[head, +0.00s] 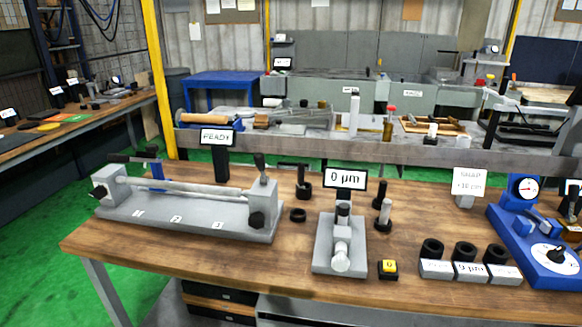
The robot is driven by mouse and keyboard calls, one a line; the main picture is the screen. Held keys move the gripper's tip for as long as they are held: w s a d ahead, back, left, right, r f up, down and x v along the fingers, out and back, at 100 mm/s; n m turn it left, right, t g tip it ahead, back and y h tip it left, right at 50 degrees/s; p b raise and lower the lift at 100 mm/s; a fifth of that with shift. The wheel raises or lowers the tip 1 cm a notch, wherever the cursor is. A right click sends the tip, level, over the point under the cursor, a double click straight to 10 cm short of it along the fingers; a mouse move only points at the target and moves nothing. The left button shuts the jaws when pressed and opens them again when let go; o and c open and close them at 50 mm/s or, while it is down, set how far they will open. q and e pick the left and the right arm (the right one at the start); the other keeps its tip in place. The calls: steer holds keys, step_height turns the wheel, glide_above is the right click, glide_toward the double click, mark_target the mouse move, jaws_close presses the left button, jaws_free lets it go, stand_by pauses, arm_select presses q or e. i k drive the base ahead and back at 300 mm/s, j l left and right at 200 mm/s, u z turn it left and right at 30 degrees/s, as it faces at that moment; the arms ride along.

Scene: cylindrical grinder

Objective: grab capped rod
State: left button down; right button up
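A short upright grey rod with a dark top (384,213) stands on a round dark base on the wooden bench, right of the grey gauge stand; it looks like the capped rod. A black upright plug (302,181) on a round black foot stands further left. A long pale rod (190,190) lies level between the end blocks of a grey fixture (180,216) at the left. Behind the bench stands an olive cylinder with a red top (389,124). Neither of my grippers shows in the head view.
A gauge stand (340,243) with a "0 µm" display (345,179) stands mid-bench. A black button box (388,269), black rings on grey blocks (466,268) and a blue dial gauge (530,240) are to the right. The front left of the bench (200,262) is clear.

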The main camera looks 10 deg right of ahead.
mark_target(344, 210)
steer(key=i+j+z, duration=0.15)
steer(key=z, duration=0.2)
steer(key=i+j+z, duration=0.45)
steer(key=z, duration=0.25)
steer(key=j, duration=0.1)
